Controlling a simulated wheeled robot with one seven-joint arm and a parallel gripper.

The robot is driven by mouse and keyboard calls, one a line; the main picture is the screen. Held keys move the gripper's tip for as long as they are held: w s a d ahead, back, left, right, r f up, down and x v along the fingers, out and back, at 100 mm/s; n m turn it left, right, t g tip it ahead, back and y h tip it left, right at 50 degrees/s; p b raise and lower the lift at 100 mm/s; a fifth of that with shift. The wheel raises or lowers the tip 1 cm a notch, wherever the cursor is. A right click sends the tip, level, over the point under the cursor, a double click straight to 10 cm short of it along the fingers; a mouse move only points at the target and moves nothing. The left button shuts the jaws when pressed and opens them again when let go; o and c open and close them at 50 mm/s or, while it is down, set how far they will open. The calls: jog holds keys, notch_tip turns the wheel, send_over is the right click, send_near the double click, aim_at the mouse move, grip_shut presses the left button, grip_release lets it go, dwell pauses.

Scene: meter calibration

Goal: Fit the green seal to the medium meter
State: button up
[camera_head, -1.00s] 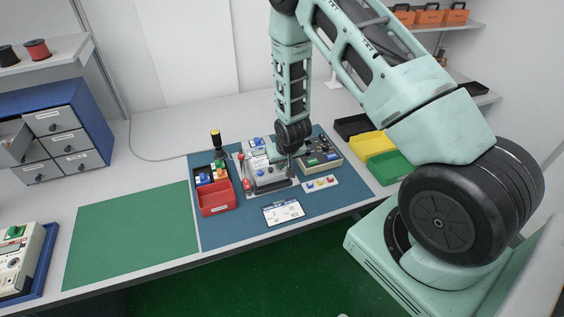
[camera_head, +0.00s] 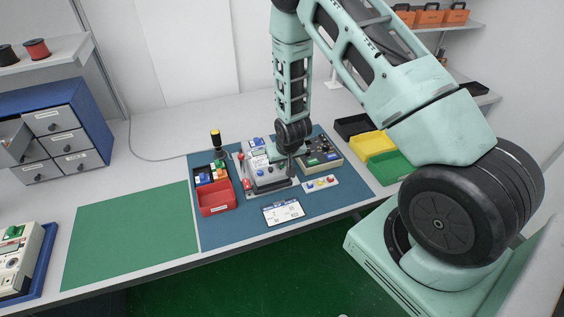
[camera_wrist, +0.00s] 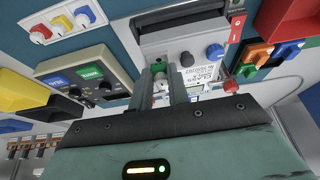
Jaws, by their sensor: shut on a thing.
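A grey-white meter (camera_head: 262,178) sits in a holder with red-knobbed parts on the blue mat. In the wrist view, the meter (camera_wrist: 205,42) shows a black knob and a blue knob on its face; I cannot read its size. My gripper (camera_wrist: 163,88) is shut on a small green piece, the green seal (camera_wrist: 160,84), between its two fingers. In the head view, my gripper (camera_head: 279,158) is over the right part of the meter. The fingertips overlap the meter's face in the wrist view; I cannot tell whether the seal touches it. The seal is hidden in the head view.
A box with green and blue labels (camera_head: 320,158) stands close on the right. A red tray (camera_head: 216,198) is on the left, a printed card (camera_head: 283,212) in front. Yellow (camera_head: 373,145) and green bins (camera_head: 390,167) stand farther right. The green mat (camera_head: 130,235) is bare.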

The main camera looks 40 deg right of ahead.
jog(key=shift+f+b, duration=0.45)
jog(key=shift+f, duration=0.1)
dwell(0.8)
jog(key=o, duration=0.8)
jog(key=shift+o, duration=0.2)
jog(key=o, duration=0.4)
jog(key=shift+a, duration=0.1)
jog(key=shift+a, duration=0.1)
jog(key=shift+c, duration=0.7)
